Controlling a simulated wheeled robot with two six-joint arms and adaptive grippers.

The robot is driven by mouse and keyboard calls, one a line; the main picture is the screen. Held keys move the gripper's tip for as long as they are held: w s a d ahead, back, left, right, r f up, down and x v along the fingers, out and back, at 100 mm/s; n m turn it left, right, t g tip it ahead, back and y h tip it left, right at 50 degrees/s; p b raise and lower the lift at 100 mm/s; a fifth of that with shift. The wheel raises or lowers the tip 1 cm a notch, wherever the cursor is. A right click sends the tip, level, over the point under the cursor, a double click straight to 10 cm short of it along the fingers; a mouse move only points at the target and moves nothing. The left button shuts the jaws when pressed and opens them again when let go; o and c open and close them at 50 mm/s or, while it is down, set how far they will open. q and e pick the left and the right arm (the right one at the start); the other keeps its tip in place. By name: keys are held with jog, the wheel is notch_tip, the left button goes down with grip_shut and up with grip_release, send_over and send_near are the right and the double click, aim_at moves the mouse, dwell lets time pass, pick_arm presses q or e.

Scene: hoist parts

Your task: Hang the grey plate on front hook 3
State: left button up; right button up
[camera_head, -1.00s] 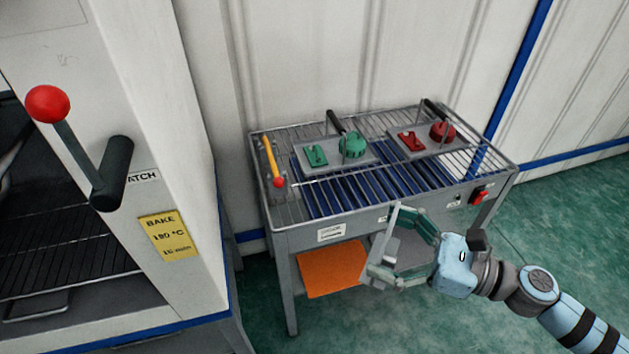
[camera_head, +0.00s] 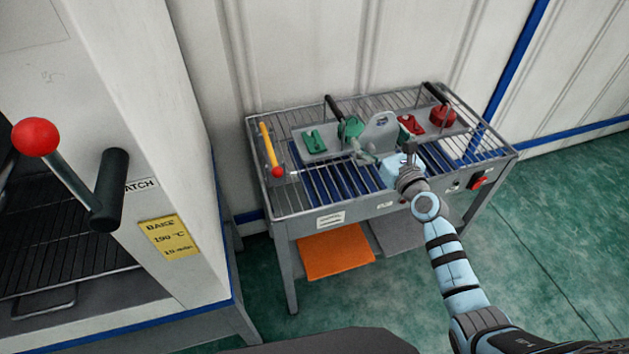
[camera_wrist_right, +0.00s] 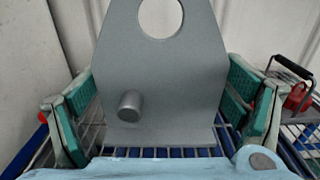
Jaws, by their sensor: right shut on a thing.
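The grey plate (camera_head: 379,134) stands upright over the rack table in the head view. In the right wrist view the plate (camera_wrist_right: 172,72) fills the middle, with a round hole near its top and a short grey peg (camera_wrist_right: 130,106) lower left. My right gripper (camera_head: 382,150) is shut on the plate. In the wrist view its green-padded fingers (camera_wrist_right: 163,95) lie at the plate's left and right sides. The plate's lower edge shows just above the bars; I cannot tell whether it touches them. No hook can be made out in either view. My left gripper is not in view.
The rack table (camera_head: 297,202) holds a plate with green parts (camera_head: 314,140) and one with red parts (camera_head: 437,118), close beside the held plate. A yellow rod (camera_head: 267,142) lies at the left. An oven-like cabinet (camera_head: 185,100) with a red-knobbed lever (camera_head: 36,137) stands left.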

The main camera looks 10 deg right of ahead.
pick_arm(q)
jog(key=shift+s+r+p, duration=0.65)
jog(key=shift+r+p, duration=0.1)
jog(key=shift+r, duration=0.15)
pick_arm(e)
jog(key=w+a+r, duration=0.1)
jog(key=w+a, duration=0.3)
jog(key=a, duration=0.3)
jog(key=w+a+r, duration=0.2)
jog(key=w+a, duration=0.1)
jog(key=a, duration=0.4)
jog(key=shift+w+a+r, duration=0.15)
jog(key=shift+w+r, duration=0.1)
jog(key=shift+w, duration=0.1)
